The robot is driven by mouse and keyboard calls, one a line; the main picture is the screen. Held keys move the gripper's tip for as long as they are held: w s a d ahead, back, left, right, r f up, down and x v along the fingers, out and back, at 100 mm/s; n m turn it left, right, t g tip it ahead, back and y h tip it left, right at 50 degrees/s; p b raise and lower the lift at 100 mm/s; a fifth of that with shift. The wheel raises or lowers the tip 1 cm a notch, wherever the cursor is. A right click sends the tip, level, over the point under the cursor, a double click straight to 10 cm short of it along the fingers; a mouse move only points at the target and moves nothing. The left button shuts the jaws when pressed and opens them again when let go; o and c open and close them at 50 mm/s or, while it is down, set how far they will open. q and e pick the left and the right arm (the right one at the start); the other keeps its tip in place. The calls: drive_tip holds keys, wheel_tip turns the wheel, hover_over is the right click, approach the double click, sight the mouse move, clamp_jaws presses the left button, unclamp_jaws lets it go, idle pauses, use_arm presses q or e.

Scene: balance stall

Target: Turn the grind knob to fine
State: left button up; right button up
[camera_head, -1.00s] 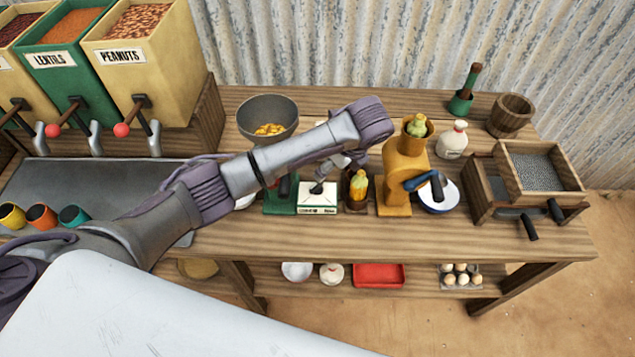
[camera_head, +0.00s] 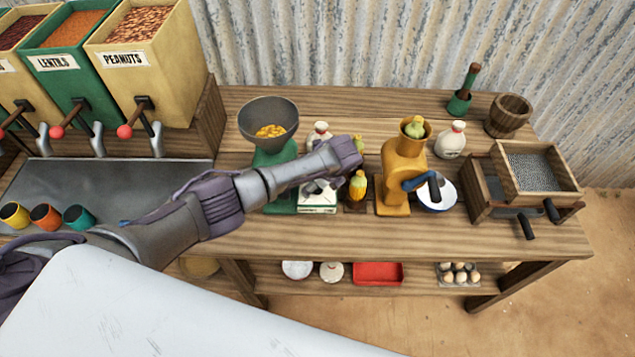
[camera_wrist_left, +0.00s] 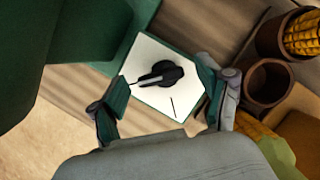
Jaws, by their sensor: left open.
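The grind knob (camera_wrist_left: 162,73) is black, with a pointer turned to the left in the left wrist view. It sits on a white square plate (camera_wrist_left: 150,50) with a thin dark mark near its lower edge. In the head view the plate (camera_head: 318,203) shows beside the green mill (camera_head: 275,155), and my arm partly covers it. My left gripper (camera_wrist_left: 168,90) is open above the plate, its fingers apart with the knob seen between them, slightly ahead. I cannot tell whether they touch the plate. It also shows in the head view (camera_head: 322,187). My right gripper is in neither view.
A corn cob stands in a brown holder (camera_head: 356,203) just right of the plate. Beyond it are a yellow mill (camera_head: 396,165) with a blue-handled crank, a white bowl (camera_head: 452,204) and a wooden sifter (camera_head: 480,195). A grey hopper (camera_head: 268,108) tops the green mill. The front table strip is clear.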

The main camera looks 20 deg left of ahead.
use_arm(q)
drive_tip(key=c, duration=1.2)
drive_tip(key=shift+o, duration=0.2)
